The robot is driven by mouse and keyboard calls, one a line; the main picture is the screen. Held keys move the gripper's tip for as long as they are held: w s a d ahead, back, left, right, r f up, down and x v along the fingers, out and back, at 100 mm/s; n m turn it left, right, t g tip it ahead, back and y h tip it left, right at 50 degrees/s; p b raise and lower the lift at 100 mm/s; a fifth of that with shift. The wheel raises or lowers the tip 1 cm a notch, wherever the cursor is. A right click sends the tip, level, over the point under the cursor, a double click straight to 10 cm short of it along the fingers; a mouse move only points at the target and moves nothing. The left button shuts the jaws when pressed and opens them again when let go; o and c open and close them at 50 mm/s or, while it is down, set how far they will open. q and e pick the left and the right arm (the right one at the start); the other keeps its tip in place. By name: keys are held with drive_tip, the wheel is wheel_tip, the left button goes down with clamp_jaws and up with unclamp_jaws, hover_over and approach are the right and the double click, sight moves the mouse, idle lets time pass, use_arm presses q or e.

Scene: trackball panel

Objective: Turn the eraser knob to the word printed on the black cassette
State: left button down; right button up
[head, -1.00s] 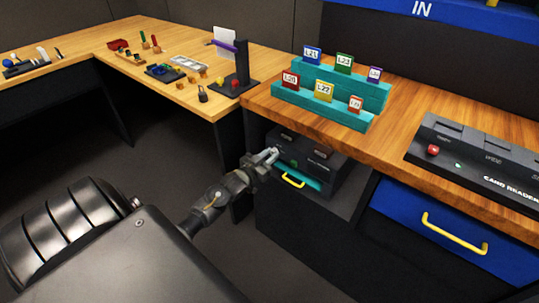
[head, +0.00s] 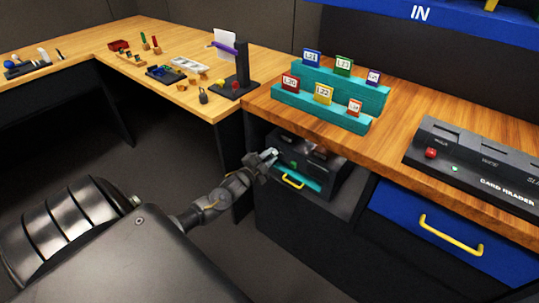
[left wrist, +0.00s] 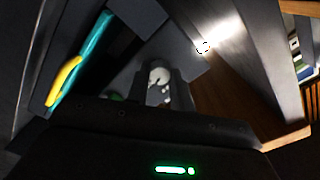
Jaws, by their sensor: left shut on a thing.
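A dark box-shaped device (head: 322,163) stands in the recess under the wooden desk, with a teal drawer front and a yellow handle (head: 292,181). My left gripper (head: 270,156) is at the left part of its front face. In the left wrist view, my left gripper (left wrist: 160,92) is shut on a pale round knob (left wrist: 159,76), which I take to be the eraser knob. Its pointer and any printed words around it are not readable. I cannot pick out the black cassette or its word. My right gripper is not in view.
Above the device, the desk (head: 395,140) overhangs; a teal stepped rack (head: 338,92) holds several labelled cards. A card reader (head: 480,165) stands at the right, above a blue drawer (head: 440,245). A side table (head: 215,110) carries small items. The floor at left is open.

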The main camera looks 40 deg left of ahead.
use_arm(q)
drive_tip(key=m, duration=0.3)
drive_tip(key=shift+m, duration=0.5)
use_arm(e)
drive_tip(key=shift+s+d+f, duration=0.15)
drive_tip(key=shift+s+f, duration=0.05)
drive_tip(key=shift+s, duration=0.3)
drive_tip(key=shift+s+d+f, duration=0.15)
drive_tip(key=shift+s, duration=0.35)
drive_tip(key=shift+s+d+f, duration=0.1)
use_arm(q)
drive_tip(key=c, duration=1.2)
unclamp_jaws()
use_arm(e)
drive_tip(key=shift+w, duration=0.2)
use_arm(q)
drive_tip(key=shift+s, duration=0.1)
